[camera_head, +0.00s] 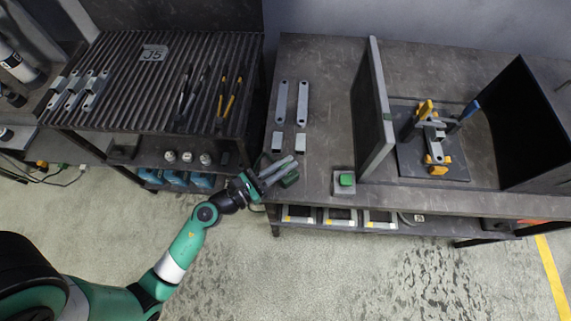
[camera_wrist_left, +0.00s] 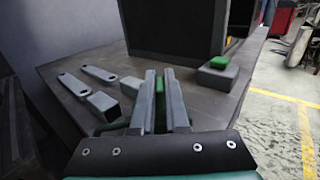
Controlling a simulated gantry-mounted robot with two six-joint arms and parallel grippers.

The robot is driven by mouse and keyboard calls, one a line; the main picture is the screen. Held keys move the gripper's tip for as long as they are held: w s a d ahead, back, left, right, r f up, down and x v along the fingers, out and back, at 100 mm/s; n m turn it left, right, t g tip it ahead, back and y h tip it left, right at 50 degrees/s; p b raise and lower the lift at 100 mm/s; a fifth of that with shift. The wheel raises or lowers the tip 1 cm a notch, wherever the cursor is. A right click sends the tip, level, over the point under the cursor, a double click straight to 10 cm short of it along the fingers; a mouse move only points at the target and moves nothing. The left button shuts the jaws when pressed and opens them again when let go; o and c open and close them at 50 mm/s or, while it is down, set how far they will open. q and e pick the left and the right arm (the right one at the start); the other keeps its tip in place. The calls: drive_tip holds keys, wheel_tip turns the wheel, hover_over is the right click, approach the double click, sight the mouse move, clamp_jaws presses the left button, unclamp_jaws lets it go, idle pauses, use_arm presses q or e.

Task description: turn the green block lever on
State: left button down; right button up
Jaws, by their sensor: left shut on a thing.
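My left gripper (camera_head: 279,169) is at the front left edge of the right-hand table. My right gripper is not in view.
Flat brackets (camera_head: 282,101) and small grey blocks lie behind my left gripper. An upright dark panel (camera_head: 372,115) stands to their right. Beyond it is a fixture with yellow clamps (camera_head: 437,150). A slatted table (camera_head: 130,95) with tools stands left. The floor in front is clear.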

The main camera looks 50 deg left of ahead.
use_arm(q)
drive_tip(key=m+g+h+b, duration=0.1)
drive_tip(key=m+h, duration=0.1)
drive_tip(key=h, duration=0.1)
drive_tip(key=m+g+h+b, duration=0.1)
drive_tip(key=m+h+b, duration=0.1)
drive_tip(key=m+h, duration=0.1)
drive_tip(key=shift+w+a+f+h, duration=0.1)
drive_tip(key=shift+a+f+h, duration=0.1)
drive_tip(key=shift+h, duration=0.6)
drive_tip(key=m+g+h+b, duration=0.3)
drive_tip(key=g+b, duration=0.1)
drive_tip(key=b, duration=0.1)
drive_tip(key=m+g+h+b, duration=0.3)
drive_tip(key=g+b, duration=0.1)
drive_tip(key=b, duration=0.2)
drive_tip(key=m+g+h+b, duration=0.2)
drive_tip(key=m+g+b, duration=0.1)
drive_tip(key=g+b, duration=0.1)
drive_tip(key=shift+d+f+m+h+b, duration=0.15)
drive_tip(key=shift+m+h+b, duration=0.2)
drive_tip(key=shift+b, duration=0.5)
drive_tip(key=shift+r+m+g+b, duration=0.3)
drive_tip(key=shift+m+g+b, duration=0.15)
drive_tip(key=shift+g+b, duration=0.35)
drive_tip(key=c, duration=0.9)
unclamp_jaws()
